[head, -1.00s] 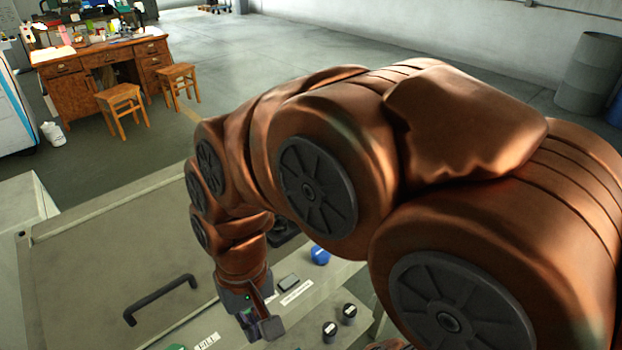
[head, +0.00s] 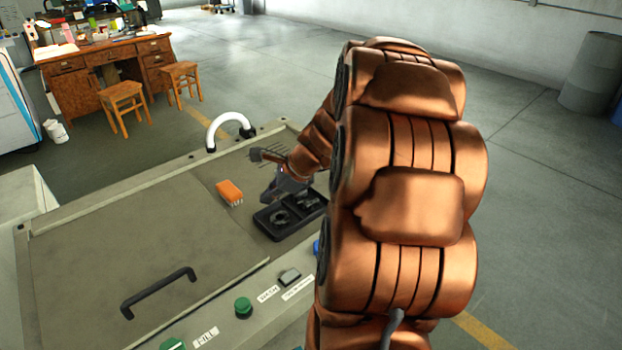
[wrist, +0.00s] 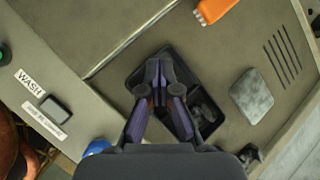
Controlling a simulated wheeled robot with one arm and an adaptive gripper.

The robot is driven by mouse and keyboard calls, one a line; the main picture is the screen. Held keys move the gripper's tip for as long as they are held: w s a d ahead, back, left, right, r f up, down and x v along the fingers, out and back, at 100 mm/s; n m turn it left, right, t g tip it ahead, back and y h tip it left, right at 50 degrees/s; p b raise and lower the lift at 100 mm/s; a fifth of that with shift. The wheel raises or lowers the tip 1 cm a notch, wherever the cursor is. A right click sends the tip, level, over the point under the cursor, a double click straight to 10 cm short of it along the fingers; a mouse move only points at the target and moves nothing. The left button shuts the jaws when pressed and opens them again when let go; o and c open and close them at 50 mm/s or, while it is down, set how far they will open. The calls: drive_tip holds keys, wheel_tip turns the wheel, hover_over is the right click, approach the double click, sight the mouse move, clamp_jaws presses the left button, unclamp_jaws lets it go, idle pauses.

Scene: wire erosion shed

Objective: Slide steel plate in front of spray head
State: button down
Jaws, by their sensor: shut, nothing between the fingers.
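A grey, roughly square steel plate (wrist: 252,96) lies flat on the worktop in the wrist view, right of the black tray and below a row of slots. In the head view my arm seems to hide it. My gripper (wrist: 158,62) is shut and empty above the tray, with the plate off to its right; it also shows in the head view (head: 270,196). I cannot pick out the spray head for sure; a white curved tube (head: 228,122) with dark ends stands at the worktop's back edge.
The black tray (head: 262,221) holds dark parts. An orange brush (head: 229,191) lies left of it. A black handle (head: 158,292) sits on the lid at front left. Green button (head: 243,306) and a grey switch (head: 290,277) line the front panel. A desk and stools stand far behind.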

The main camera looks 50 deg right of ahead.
sight(314, 186)
drive_tip(key=d+m, duration=0.2)
drive_tip(key=d, duration=0.2)
drive_tip(key=s+d+f+m+t+h, duration=0.1)
drive_tip(key=d+m, duration=0.1)
drive_tip(key=d, duration=0.2)
drive_tip(key=d+f+m+h, duration=0.1)
drive_tip(key=d+m, duration=0.1)
drive_tip(key=d, duration=0.3)
drive_tip(key=shift+s+m+t, duration=0.2)
drive_tip(key=shift+m+t, duration=0.1)
drive_tip(key=shift+m, duration=0.1)
drive_tip(key=s+d+m, duration=0.1)
drive_tip(key=d, duration=0.1)
drive_tip(key=s+d+f+m+h, duration=0.1)
drive_tip(key=d, duration=0.2)
drive_tip(key=d+m+h, duration=0.1)
drive_tip(key=d+m, duration=0.1)
drive_tip(key=shift+s+d+f+t+b, duration=0.2)
drive_tip(key=shift+s+d+t+b, duration=0.1)
drive_tip(key=shift+s+b, duration=0.1)
drive_tip(key=shift+d+f, duration=0.1)
drive_tip(key=shift+d, duration=0.05)
drive_tip(key=x, duration=1)
drive_tip(key=shift+p, duration=0.35)
drive_tip(key=shift+w+p, duration=0.4)
drive_tip(key=shift+w, duration=0.7)
drive_tip(key=shift+w+d, duration=0.2)
drive_tip(key=shift+w, duration=0.6)
drive_tip(key=shift+w, duration=0.1)
